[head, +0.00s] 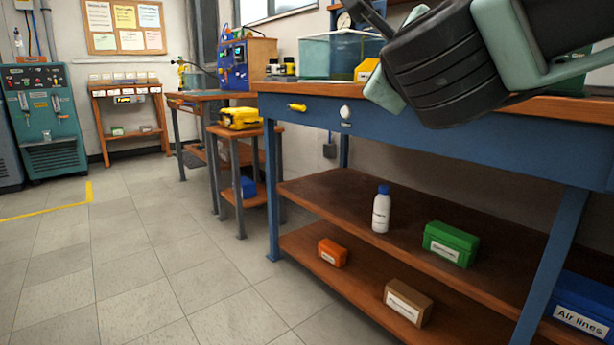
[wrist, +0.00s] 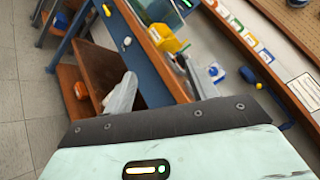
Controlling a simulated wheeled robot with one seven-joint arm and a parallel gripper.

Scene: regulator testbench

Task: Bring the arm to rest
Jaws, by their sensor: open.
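My gripper (wrist: 157,68) shows in the wrist view beyond a pale green housing with a dark edge and a small lit display. Its jaws are open and I see nothing held between them. In the head view my arm's dark ridged and pale green parts fill the upper right, in front of the blue workbench (head: 440,140) and its wooden top. They hide part of the bench top. Whether the arm touches the bench cannot be told.
On the bench are a glass tank (head: 335,57) and a yellow bin (head: 366,70). Shelves below hold a white bottle (head: 381,212), a green box (head: 450,244), an orange box (head: 332,253) and a brown box (head: 407,303). The floor at left is clear.

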